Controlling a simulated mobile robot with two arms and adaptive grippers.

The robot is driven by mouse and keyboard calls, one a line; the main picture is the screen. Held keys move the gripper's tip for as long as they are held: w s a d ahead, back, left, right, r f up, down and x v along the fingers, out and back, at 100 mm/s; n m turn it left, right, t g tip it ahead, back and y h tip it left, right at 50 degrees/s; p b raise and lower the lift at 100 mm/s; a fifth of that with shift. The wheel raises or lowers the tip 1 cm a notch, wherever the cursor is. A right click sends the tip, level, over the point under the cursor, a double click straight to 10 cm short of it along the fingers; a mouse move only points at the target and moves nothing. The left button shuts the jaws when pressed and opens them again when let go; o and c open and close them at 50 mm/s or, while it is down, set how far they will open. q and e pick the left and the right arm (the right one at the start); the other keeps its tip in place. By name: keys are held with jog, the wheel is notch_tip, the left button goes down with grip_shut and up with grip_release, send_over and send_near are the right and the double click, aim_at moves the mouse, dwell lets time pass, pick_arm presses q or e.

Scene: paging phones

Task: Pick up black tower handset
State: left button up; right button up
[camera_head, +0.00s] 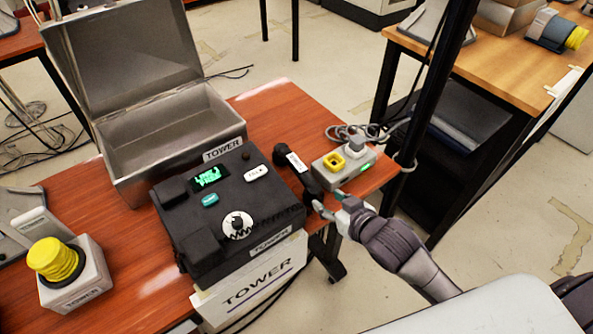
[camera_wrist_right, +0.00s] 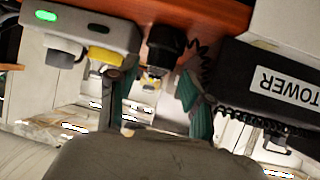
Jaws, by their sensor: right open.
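The black tower handset (camera_head: 308,183) lies on the red-brown table to the right of the black TOWER phone unit (camera_head: 262,207). A white label shows on its upper part. My right gripper (camera_head: 332,207) is open at the handset's near end, by the table's edge. In the right wrist view the handset's dark end (camera_wrist_right: 165,42) shows beyond and between the two teal-tipped fingers of my right gripper (camera_wrist_right: 155,100). I see no grip on it. Its far part is hidden in that view. My left gripper is not in view.
A grey box with a yellow-framed socket and green light (camera_head: 343,168) stands close right of the handset. An open metal case (camera_head: 170,140) stands behind the phone unit. A dark upright post (camera_head: 432,85) rises to the right. A yellow-topped TOWER box (camera_head: 75,290) stands left.

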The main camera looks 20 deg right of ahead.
aim_at(302, 169)
jog(key=r, duration=0.1)
jog(key=w+r, duration=0.1)
jog(key=w+t, duration=0.1)
jog(key=shift+a+r+y, duration=0.25)
jog(key=shift+r+y, duration=0.15)
jog(key=x, duration=0.7)
jog(key=shift+w+a, duration=0.15)
jog(key=shift+w, duration=0.1)
jog(key=shift+r+x, duration=0.15)
jog(key=shift+x, duration=1.3)
jog(key=shift+r+x, duration=0.2)
jog(key=shift+x, duration=1.25)
jog(key=shift+w, duration=0.1)
jog(key=shift+c, duration=0.3)
grip_shut()
